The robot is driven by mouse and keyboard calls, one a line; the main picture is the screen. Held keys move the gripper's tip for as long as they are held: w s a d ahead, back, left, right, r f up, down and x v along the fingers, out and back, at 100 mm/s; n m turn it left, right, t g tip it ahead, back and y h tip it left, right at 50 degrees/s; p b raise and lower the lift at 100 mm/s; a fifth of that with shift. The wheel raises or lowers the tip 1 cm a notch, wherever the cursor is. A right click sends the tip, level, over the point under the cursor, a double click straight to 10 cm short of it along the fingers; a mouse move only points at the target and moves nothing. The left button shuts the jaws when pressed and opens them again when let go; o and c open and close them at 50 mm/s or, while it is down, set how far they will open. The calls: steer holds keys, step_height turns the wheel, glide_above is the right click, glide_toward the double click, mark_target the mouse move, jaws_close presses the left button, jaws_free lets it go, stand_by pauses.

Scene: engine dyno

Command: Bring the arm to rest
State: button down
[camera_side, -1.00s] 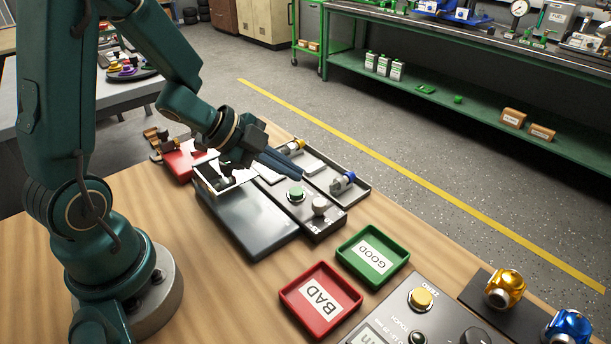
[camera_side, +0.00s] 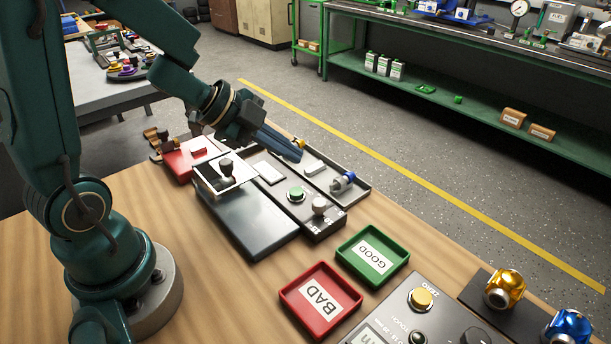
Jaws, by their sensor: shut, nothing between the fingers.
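My gripper (camera_side: 283,147) is shut and empty. It hangs in the air above the back part of the bench fixture, with its fingers pointing to the right and slightly down. Its fingers partly hide a small yellow-ended part (camera_side: 299,142) in the grey tray (camera_side: 359,197). My arm reaches over from the base at the left of the wooden table.
Below are a dark plate (camera_side: 249,226), a silver frame with a black knob (camera_side: 226,170), a box with a green button (camera_side: 297,193) and a blue-ended part (camera_side: 343,182). Nearer stand a green GOOD tray (camera_side: 373,255), a red BAD tray (camera_side: 320,301) and a gauge box (camera_side: 421,299).

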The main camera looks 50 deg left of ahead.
steer(key=shift+d+r, duration=0.3)
steer(key=shift+r, duration=0.05)
step_height(320, 180, up, 13)
steer(key=a+n+t+y, duration=0.2)
steer(key=n+t+y, duration=0.35)
steer(key=n, duration=0.25)
steer(key=s+d+f+n+g+h, duration=0.1)
steer(key=s+d+f+n+g, duration=0.2)
steer(key=s, duration=0.4)
steer(key=s+d+f+n+g, duration=0.2)
steer(key=s+f+g, duration=0.3)
steer(key=s, duration=0.2)
steer(key=shift+s+d+n+h, duration=0.25)
steer(key=shift+d+n+h, duration=0.1)
steer(key=shift+d+n, duration=0.05)
